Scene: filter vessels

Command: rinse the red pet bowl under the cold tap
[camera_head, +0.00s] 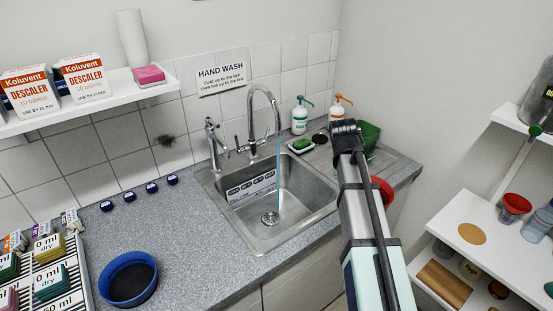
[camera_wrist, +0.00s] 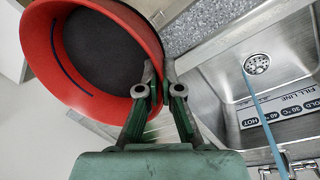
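The red pet bowl (camera_wrist: 135,103) fills the upper left of the wrist view, with a dark grey bottom and a dark blue line on its inner wall. My gripper (camera_wrist: 158,75) is shut on its rim, one finger on each side. In the head view, only part of the red bowl (camera_head: 383,189) shows to the right of my arm, which hides the gripper. The tap (camera_head: 265,97) is running, and its bluish stream (camera_head: 278,165) falls into the steel sink (camera_head: 300,192) by the drain. The bowl is apart from the stream.
A smaller tap (camera_head: 213,143) stands left of the running one. Soap bottles (camera_head: 300,120), a green sponge (camera_head: 301,144) and a green container (camera_head: 370,134) stand behind the sink. Shelves (camera_head: 480,245) are at right.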

